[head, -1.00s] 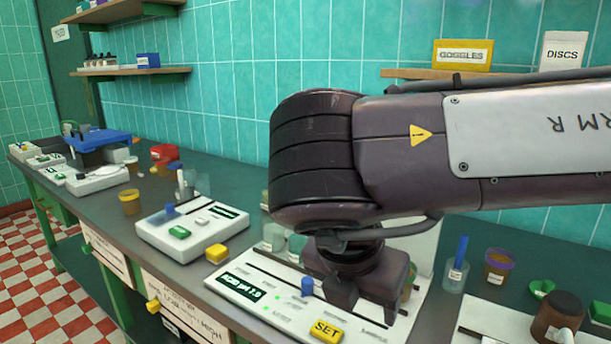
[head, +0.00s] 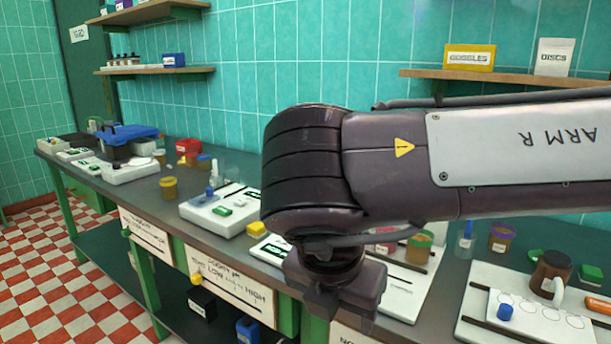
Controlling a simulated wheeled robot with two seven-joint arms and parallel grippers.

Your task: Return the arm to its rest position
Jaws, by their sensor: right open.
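My right arm (head: 400,165), marked "ARM R", reaches in from the right across the middle of the head view. Its right gripper (head: 340,312) points down at the front edge of the bench (head: 160,190) and is open; I see nothing in it. The arm and gripper cover most of a white panel device (head: 405,290) behind them. My left arm and gripper are not in view.
Red-and-white floor at left is clear.

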